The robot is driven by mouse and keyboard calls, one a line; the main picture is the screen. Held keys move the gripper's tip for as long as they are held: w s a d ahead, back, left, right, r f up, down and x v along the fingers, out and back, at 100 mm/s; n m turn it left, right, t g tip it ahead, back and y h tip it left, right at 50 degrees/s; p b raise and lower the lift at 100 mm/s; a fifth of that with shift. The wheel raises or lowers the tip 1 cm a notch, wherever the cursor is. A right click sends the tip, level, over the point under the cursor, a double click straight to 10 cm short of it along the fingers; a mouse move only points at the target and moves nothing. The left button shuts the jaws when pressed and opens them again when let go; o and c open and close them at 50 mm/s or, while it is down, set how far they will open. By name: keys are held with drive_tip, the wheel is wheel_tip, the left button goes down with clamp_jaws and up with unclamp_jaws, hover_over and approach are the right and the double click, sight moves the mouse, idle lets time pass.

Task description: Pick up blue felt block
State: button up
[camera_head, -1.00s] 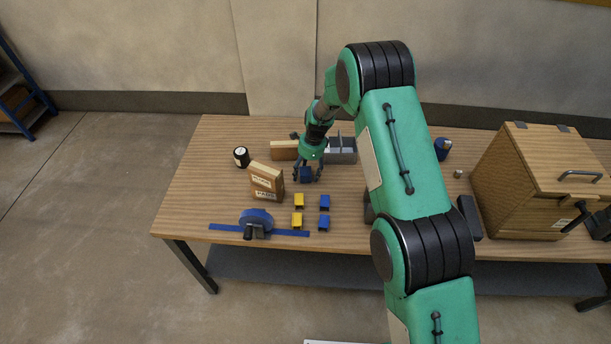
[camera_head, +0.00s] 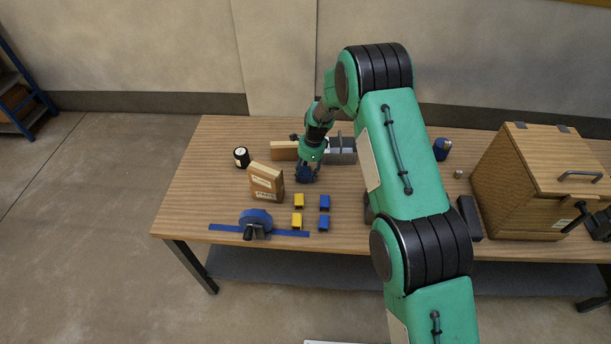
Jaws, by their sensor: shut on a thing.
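My gripper (camera_head: 307,178) points down over the table, behind the small yellow and blue blocks. It is shut on a blue block (camera_head: 305,174), which shows between its fingers. I cannot tell whether this block touches the table. Two more blue blocks stand in front of my gripper, a rear one (camera_head: 324,202) and a front one (camera_head: 323,222). Both are apart from my gripper.
Two yellow blocks (camera_head: 298,201) stand left of the blue ones. A labelled cardboard box (camera_head: 266,182) is close to my gripper's left. A grey caddy (camera_head: 342,152) is behind it. A blue tape dispenser (camera_head: 256,222) lies front left, a wooden cabinet (camera_head: 525,180) right.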

sight(305, 170)
drive_tip(key=shift+r, duration=0.15)
wheel_tip(305, 170, up, 10)
drive_tip(key=shift+f+p, duration=0.1)
drive_tip(key=shift+p, duration=0.3)
idle(0.3)
drive_tip(key=shift+a, duration=0.1)
idle(0.5)
